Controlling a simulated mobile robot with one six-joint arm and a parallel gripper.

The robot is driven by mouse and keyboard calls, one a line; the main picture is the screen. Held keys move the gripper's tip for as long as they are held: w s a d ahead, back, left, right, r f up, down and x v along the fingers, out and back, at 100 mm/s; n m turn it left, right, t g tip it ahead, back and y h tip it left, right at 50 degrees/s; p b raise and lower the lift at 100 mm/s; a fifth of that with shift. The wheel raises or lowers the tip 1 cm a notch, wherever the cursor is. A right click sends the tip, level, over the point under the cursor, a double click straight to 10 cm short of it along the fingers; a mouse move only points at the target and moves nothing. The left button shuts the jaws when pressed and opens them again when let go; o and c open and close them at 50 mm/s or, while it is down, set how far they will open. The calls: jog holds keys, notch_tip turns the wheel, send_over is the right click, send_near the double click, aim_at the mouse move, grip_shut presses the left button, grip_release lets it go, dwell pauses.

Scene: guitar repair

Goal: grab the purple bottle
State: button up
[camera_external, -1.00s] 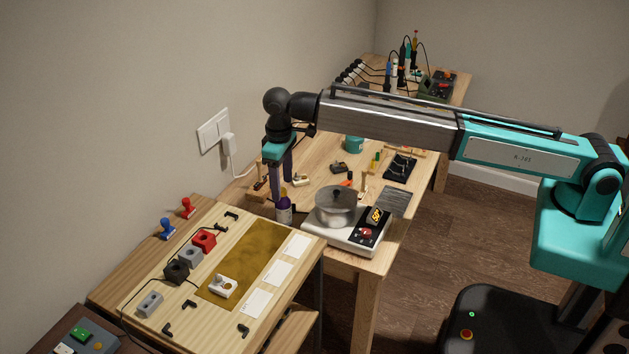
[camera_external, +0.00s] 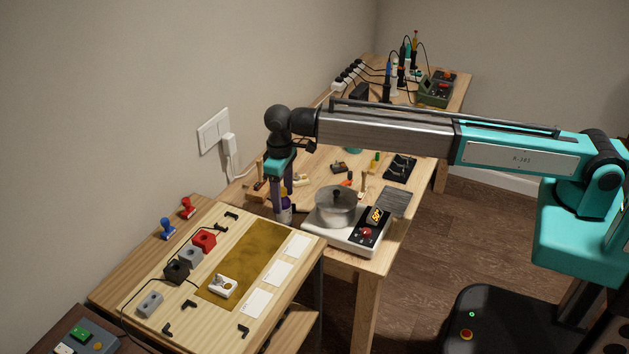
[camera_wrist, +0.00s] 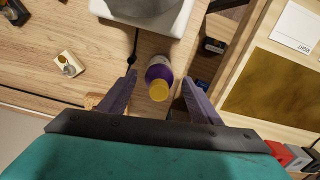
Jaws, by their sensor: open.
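The purple bottle (camera_wrist: 158,73) has a yellow cap and a pale label band. In the wrist view it stands between the fingers of my gripper (camera_wrist: 158,95), with a gap on each side. In the outside view my gripper (camera_external: 282,216) reaches down over the bottle (camera_external: 285,215), whose upper part is mostly hidden by the fingers. The gripper is open, and its fingers point down on either side of the bottle. I cannot tell how far down the bottle the fingertips reach.
A hot plate (camera_external: 340,238) with a metal pot (camera_external: 336,206) stands close right of the bottle. Small tools lie on the table behind. A wall outlet (camera_external: 214,130) is at left.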

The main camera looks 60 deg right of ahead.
aim_at(283, 203)
jog(key=shift+f+p, duration=0.55)
jog(key=shift+f, duration=1.3)
jog(key=shift+c, duration=0.2)
jog(key=c, duration=1.2)
jog(key=shift+r, duration=0.25)
jog(key=shift+r+b, duration=1.25)
jog(key=shift+r, duration=3.55)
